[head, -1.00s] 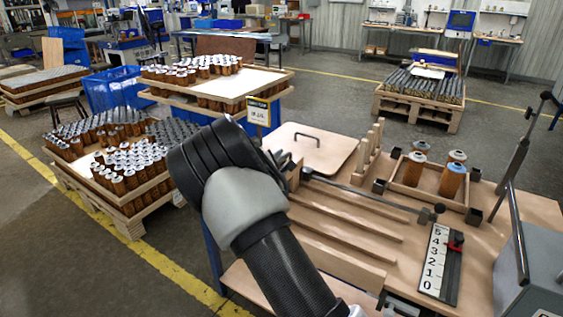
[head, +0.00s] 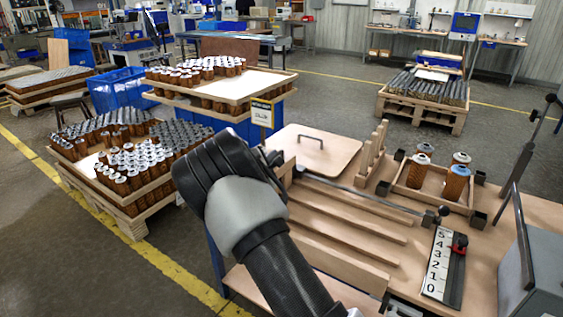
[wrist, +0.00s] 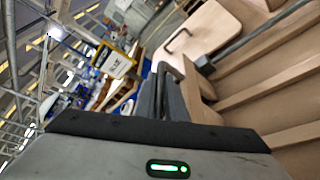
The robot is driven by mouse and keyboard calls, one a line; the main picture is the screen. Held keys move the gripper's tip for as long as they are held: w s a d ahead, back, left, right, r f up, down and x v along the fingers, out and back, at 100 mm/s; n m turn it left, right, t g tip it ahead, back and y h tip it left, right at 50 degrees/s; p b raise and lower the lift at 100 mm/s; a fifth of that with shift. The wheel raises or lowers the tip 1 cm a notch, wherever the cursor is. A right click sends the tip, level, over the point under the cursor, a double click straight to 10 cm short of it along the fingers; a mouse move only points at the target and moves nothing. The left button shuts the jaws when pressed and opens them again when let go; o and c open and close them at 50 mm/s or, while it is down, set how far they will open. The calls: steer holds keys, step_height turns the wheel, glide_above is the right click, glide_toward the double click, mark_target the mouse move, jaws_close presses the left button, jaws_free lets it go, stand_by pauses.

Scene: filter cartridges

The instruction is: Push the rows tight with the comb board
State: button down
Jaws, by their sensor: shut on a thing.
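My gripper (wrist: 168,95) is at the left end of the workbench, and its fingers are largely hidden behind my own wrist in the head view. In the wrist view the dark fingers are close together, shut beside a tan wooden piece (wrist: 199,100). That piece also shows just right of my wrist in the head view (head: 287,166); I cannot tell whether it is the comb board. Long parallel wooden strips (head: 345,219) run along the bench from there. A wooden piece with upright pegs (head: 371,150) stands behind them. Several cartridges (head: 455,183) stand in a small wooden tray (head: 411,198).
A metal rod (head: 360,194) crosses above the strips. A flat lid with a handle (head: 320,150) lies at the back. A numbered scale (head: 437,275) and a grey box (head: 535,265) are at right. Pallets of cartridges (head: 130,165) stand left of the bench.

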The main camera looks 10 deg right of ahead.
steer(key=shift+a, duration=0.1)
steer(key=c, duration=1.8)
jaws_free()
steer(key=p+v, duration=0.1)
steer(key=v, duration=1.6)
steer(key=shift+s+r, duration=0.1)
steer(key=shift+s, duration=0.05)
